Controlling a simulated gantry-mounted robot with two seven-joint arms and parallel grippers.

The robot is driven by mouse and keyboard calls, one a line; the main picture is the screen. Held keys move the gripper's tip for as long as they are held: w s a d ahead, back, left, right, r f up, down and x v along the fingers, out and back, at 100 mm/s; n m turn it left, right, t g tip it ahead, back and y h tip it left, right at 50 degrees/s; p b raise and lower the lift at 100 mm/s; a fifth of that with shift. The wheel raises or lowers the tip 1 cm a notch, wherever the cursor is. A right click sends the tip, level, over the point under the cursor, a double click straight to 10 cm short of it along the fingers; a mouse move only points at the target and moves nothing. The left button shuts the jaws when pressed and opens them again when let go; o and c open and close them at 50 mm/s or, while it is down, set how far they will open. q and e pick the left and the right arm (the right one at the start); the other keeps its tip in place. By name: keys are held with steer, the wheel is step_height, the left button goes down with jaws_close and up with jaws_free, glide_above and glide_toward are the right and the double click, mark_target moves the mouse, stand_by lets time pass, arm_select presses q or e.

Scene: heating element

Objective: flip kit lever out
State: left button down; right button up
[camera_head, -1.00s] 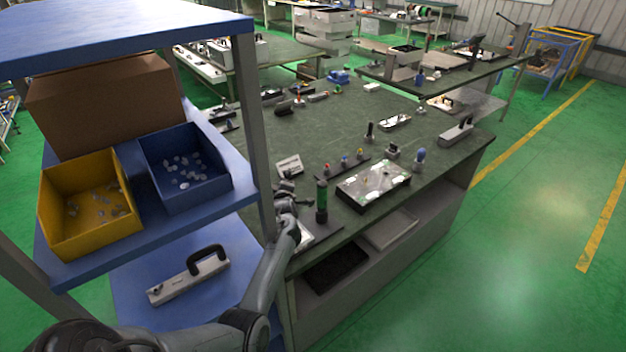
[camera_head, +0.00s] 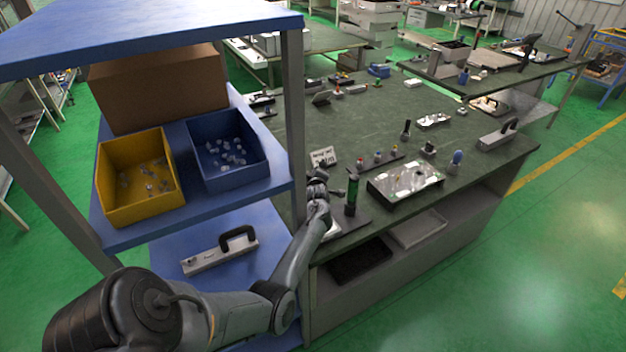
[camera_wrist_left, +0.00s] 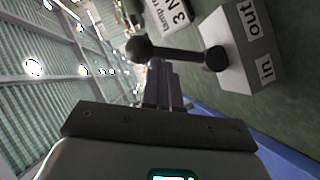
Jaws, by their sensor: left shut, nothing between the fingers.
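The kit lever (camera_wrist_left: 178,53) shows in the left wrist view as a black rod with a round ball knob. It joins a grey block (camera_wrist_left: 237,49) labelled "out" at the upper part and "in" at the lower part. The rod points left, away from the block; I cannot tell which label it favours. My left gripper (camera_wrist_left: 162,68) is shut and empty, its fingertips close to the rod between knob and block. I cannot tell whether they touch it. In the head view my left gripper (camera_head: 318,178) is at the near-left edge of the green-topped bench (camera_head: 380,120), where the lever is not clear.
A white label plate (camera_head: 323,157) stands just behind my left gripper. A blue shelf (camera_head: 275,205) with a yellow bin (camera_head: 137,205) and a blue bin (camera_head: 228,180) stands left of the bench.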

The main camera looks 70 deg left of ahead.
arm_select(q)
steer(key=shift+s+d+r+p, duration=0.15)
steer(key=shift+s+r+p, duration=0.05)
steer(key=shift+r+p, duration=0.2)
steer(key=s+p+v, duration=0.2)
steer(key=v, duration=1)
steer(key=shift+a, duration=0.4)
steer(key=shift+f, duration=0.1)
